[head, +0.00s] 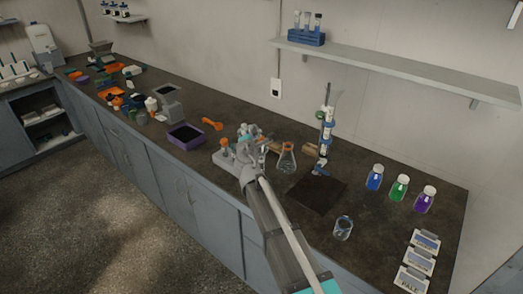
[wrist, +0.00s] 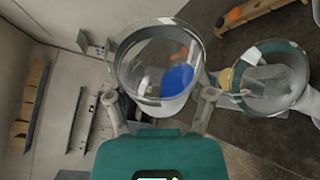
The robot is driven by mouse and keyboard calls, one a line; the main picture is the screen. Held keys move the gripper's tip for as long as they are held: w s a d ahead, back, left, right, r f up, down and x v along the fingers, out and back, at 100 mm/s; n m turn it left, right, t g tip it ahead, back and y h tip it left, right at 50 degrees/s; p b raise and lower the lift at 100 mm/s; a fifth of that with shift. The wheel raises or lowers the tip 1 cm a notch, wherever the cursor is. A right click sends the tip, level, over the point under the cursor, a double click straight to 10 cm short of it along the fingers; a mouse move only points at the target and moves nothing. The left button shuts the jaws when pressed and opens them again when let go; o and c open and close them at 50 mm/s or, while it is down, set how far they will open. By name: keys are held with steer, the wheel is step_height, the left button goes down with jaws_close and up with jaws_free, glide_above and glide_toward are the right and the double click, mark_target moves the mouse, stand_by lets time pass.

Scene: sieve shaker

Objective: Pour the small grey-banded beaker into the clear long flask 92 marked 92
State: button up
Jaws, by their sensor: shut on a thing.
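My gripper (wrist: 160,98) is shut on a clear glass beaker (wrist: 140,68), one finger on each side. It is seen from above in the wrist view; a pale band shows low on its wall, and blue and orange patches show in or through the glass. A second clear vessel (wrist: 268,112) with a teal-tinted rim is close to its right; I cannot read any mark on it. In the head view my gripper (head: 250,136) is over the bench, left of a clear conical flask (head: 286,162) with an orange neck. No number 92 is legible.
A glass beaker (head: 343,229) stands near the front edge beside a dark mat (head: 318,196). A burette stand (head: 326,130) is behind. Blue (head: 375,178), green (head: 399,188) and purple (head: 425,199) bottles stand right. A purple-rimmed tray (head: 186,137) and clutter lie left.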

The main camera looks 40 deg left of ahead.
steer(key=shift+r+m+t+y, duration=0.3)
steer(key=shift+r+m+t, duration=0.1)
steer(key=shift+m, duration=0.4)
stand_by(0.4)
steer(key=shift+w+d+f+m+b, duration=0.15)
steer(key=shift+f+m+b, duration=0.35)
steer(key=shift+m+b, duration=0.5)
stand_by(1.4)
steer(key=shift+d+r+m+t+y+b, duration=0.25)
steer(key=shift+r+m+t+y+b, duration=0.15)
steer(key=shift+m+t, duration=0.15)
stand_by(2.1)
steer(key=shift+a+f+n+g+p, duration=0.15)
steer(key=shift+f+n+g+p, duration=0.15)
steer(key=shift+n, duration=0.35)
steer(key=shift+a+r+n+h+p, duration=0.2)
steer(key=shift+n+h+p, duration=0.2)
steer(key=shift+n+p, duration=0.25)
steer(key=shift+r+n+g+p, duration=0.2)
steer(key=shift+n+g+p, duration=0.05)
steer(key=shift+p, duration=0.15)
